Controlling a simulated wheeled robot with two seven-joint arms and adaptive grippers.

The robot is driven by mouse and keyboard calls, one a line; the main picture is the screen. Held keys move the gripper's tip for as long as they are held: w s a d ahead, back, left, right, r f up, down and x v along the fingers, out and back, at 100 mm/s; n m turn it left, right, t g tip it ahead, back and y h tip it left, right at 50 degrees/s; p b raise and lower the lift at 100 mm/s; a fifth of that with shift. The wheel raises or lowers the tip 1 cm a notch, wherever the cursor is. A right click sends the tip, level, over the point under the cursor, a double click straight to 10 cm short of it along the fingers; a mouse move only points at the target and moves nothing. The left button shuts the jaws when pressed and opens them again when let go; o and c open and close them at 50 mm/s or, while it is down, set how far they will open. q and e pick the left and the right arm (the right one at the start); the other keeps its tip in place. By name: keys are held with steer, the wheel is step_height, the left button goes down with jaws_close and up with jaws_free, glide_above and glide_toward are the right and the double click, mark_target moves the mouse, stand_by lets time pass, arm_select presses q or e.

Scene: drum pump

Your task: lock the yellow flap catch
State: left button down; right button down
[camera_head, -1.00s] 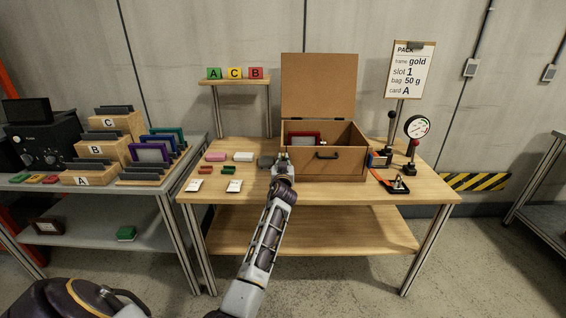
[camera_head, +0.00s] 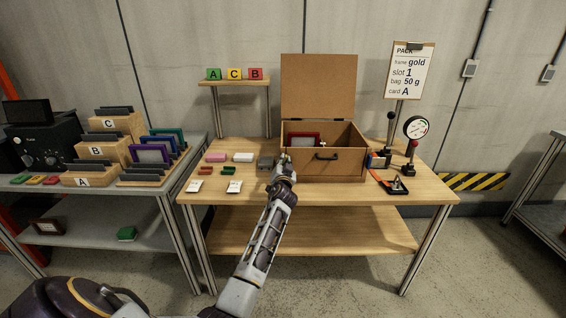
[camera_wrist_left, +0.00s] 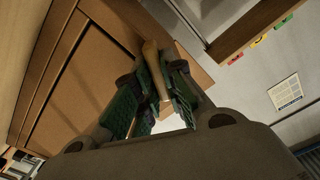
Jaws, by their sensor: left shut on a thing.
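I see no yellow flap catch in either view. A brown box (camera_head: 295,168) stands on the wooden table with its lid (camera_head: 318,88) raised, and a dark red frame (camera_head: 304,139) shows inside it. My left gripper (camera_head: 285,160) is at the box's front left corner. In the left wrist view, the green-padded fingers (camera_wrist_left: 156,92) are shut on a narrow tan thing (camera_wrist_left: 151,58). I cannot tell what it is, and the fingers partly hide it. The box's brown panel (camera_wrist_left: 85,85) lies left of the fingers there. My right gripper is not in view.
A gauge (camera_head: 416,128) and an orange-handled tool (camera_head: 384,181) are right of the box. Pink (camera_head: 215,157) and white (camera_head: 243,157) blocks and a dark grey thing (camera_head: 265,162) lie to its left. A pack sign (camera_head: 410,70) stands behind.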

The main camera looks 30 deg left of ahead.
arm_select(q)
steer(key=shift+w+d+f+m+p, duration=0.15)
steer(key=shift+m+p, duration=0.95)
steer(key=shift+m, duration=2)
steer(key=shift+s+d+f+m+p, duration=0.15)
steer(key=shift+m+p, duration=0.95)
steer(key=shift+m, duration=2)
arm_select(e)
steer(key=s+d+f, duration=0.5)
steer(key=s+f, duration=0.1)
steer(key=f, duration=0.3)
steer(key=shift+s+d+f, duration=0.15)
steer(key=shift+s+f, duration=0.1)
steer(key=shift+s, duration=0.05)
arm_select(q)
steer(key=shift+w+a, duration=0.1)
steer(key=c, duration=1.5)
jaws_free()
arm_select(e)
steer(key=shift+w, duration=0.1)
arm_select(q)
steer(key=v, duration=1.2)
